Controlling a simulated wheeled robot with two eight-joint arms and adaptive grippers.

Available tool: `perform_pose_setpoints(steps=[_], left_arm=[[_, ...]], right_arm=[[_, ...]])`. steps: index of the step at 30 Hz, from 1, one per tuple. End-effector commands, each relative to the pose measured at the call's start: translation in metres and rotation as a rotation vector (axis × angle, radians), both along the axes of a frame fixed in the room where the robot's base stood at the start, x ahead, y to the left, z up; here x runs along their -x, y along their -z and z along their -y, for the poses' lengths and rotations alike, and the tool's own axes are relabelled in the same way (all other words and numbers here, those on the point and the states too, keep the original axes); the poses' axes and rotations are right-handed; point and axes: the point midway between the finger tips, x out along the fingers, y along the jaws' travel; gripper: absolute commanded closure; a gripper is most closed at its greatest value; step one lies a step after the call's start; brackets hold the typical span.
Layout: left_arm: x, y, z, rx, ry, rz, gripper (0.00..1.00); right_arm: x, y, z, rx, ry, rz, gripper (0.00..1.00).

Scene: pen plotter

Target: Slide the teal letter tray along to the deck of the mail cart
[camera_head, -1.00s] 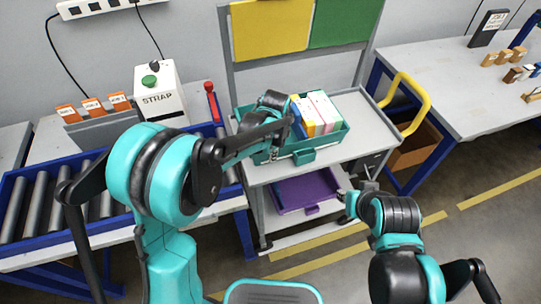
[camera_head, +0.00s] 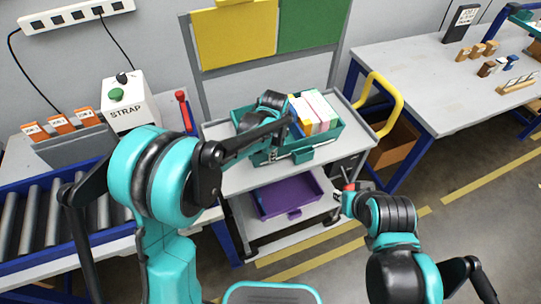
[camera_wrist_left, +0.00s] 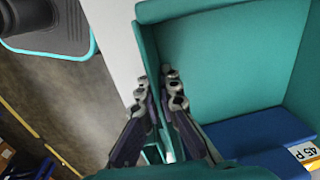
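The teal letter tray (camera_head: 337,135) sits on the grey deck (camera_head: 222,165) of the mail cart and holds several upright white, yellow and orange items. My left gripper (camera_head: 300,155) reaches over the tray to its near side. In the left wrist view its fingers (camera_wrist_left: 160,85) straddle the tray's teal wall (camera_wrist_left: 152,50) closely, one on each side, and look shut on it. A blue item with a white label (camera_wrist_left: 260,140) lies inside the tray. My right gripper (camera_head: 345,193) hangs in front of the cart, away from the tray; its finger gap is too small to judge.
A roller conveyor (camera_head: 50,215) with a blue frame is at the left, beside the STRAP box (camera_head: 130,105). A purple tray (camera_head: 285,195) lies on the cart's lower shelf. A yellow handle (camera_head: 385,95) rises at the cart's right end. Some deck is bare to the tray's right.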

Motion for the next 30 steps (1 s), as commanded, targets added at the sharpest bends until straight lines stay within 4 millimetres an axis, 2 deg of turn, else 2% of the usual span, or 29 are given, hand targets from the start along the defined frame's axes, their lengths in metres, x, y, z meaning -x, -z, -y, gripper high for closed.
perform_pose_setpoints(steps=[6, 10, 18, 22, 26, 30], left_arm=[[0.000, 0.000, 0.000, 0.001, 0.001, 0.000, 1.00], [0.000, 0.000, 0.000, 0.001, 0.001, 0.000, 0.71], [0.000, 0.000, 0.000, 0.000, 0.000, 0.000, 0.71], [0.001, -0.007, 0.000, 0.000, 0.000, 0.000, 0.71], [0.003, -0.027, 0.001, 0.000, 0.001, 0.000, 0.71], [0.005, -0.058, 0.003, 0.000, 0.001, 0.000, 0.71]], right_arm=[[0.000, 0.000, 0.000, 0.000, 0.000, 0.000, 0.71], [0.000, 0.000, 0.000, 0.000, 0.000, 0.000, 0.71], [0.000, 0.000, 0.000, 0.000, 0.000, 0.000, 0.71], [0.000, 0.000, 0.000, 0.000, 0.000, 0.000, 0.71], [0.000, 0.000, 0.000, 0.000, 0.000, 0.000, 0.71], [0.000, 0.000, 0.000, 0.000, 0.000, 0.000, 0.71]])
